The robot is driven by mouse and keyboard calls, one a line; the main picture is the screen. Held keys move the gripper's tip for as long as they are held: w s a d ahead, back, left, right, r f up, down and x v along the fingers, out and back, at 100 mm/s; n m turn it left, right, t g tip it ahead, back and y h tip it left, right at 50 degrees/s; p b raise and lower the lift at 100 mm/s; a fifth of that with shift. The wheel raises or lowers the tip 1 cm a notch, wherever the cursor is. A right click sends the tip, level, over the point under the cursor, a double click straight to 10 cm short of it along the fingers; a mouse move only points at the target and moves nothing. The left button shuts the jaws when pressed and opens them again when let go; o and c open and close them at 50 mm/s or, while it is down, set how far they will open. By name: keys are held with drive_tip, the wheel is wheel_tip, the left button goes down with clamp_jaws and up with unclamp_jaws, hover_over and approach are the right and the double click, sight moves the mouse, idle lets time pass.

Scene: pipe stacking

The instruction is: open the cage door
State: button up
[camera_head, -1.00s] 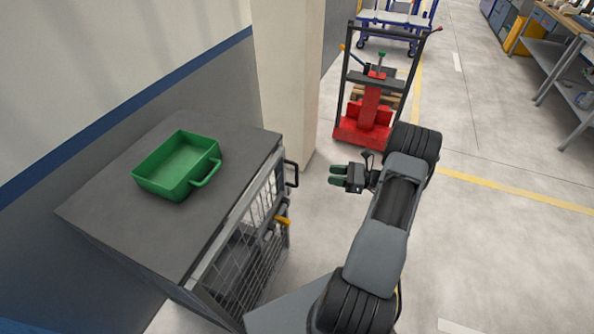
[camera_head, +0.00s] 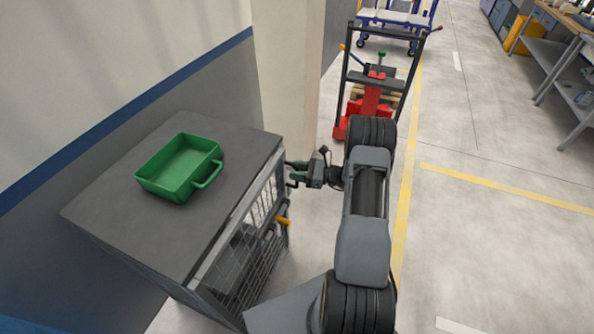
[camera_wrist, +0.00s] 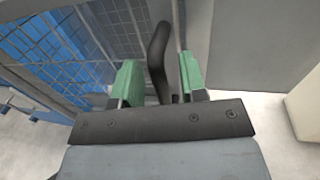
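The cage door (camera_head: 262,215) is a wire-mesh panel on the front of a grey cabinet. In the head view it looks closed. Its mesh also shows in the wrist view (camera_wrist: 90,45). The black door handle (camera_wrist: 157,50) stands between the two green fingertips of my gripper (camera_wrist: 158,82) in the wrist view. Gaps show on both sides of the handle, so my gripper is open around it. In the head view my gripper (camera_head: 294,171) is at the far upper corner of the door and hides most of the handle.
A green tray (camera_head: 163,187) sits on the cabinet top (camera_head: 115,210). A yellow latch-like part (camera_head: 283,221) is on the door. A pillar (camera_head: 287,80) stands behind the cabinet. A red pallet stacker (camera_head: 368,105) stands farther back.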

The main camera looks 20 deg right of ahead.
clamp_jaws()
idle(0.4)
